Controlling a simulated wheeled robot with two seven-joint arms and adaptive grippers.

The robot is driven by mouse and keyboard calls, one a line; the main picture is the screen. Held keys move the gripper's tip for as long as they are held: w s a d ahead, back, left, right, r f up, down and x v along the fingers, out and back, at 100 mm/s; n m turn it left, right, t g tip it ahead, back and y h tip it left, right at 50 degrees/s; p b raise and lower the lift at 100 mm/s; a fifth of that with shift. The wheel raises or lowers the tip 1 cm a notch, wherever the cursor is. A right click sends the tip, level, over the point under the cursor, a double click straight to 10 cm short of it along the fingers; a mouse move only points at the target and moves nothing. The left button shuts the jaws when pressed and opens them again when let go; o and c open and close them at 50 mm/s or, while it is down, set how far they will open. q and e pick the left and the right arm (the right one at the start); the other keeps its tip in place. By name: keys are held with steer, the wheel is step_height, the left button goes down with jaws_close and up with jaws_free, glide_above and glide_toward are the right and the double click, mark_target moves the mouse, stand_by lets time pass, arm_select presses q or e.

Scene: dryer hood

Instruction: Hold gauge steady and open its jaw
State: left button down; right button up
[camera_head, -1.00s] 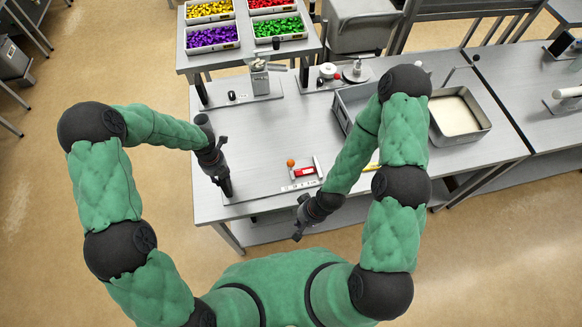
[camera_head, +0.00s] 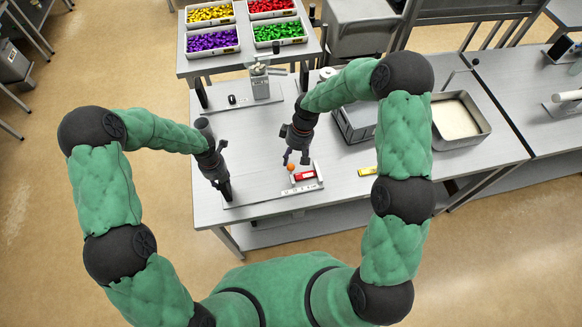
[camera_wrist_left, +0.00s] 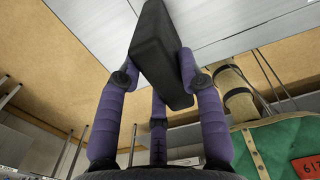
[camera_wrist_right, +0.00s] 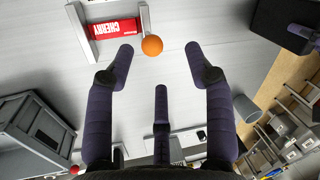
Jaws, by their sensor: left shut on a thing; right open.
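The gauge (camera_head: 290,190) is a long, pale scaled bar lying along the table's front edge, with an upright jaw plate at its right end. A red block marked CHERRY (camera_wrist_right: 115,28) lies by that plate, with an orange ball (camera_wrist_right: 152,45) beside it; the ball also shows in the head view (camera_head: 291,167). My left gripper (camera_head: 226,186) is shut on a black block (camera_wrist_left: 160,55) at the bar's left end. My right gripper (camera_head: 295,160) is open and empty, pointing down just behind the ball. In its wrist view the ball shows just beyond the fingertips.
A yellow item (camera_head: 367,171) lies to the right of the gauge. A grey bin (camera_head: 355,122) and a tray of pale material (camera_head: 455,118) stand further right. A stand with a device (camera_head: 260,85) is at the back left. The table's middle left is clear.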

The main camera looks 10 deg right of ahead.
mark_target(291, 166)
steer(key=shift+n+h, duration=0.3)
steer(key=shift+n, duration=0.1)
steer(key=f, duration=0.9)
steer(key=shift+w+a+f, duration=0.2)
steer(key=shift+w+a, duration=0.1)
steer(key=shift+a, duration=0.05)
steer(key=shift+a, duration=0.1)
jaws_close()
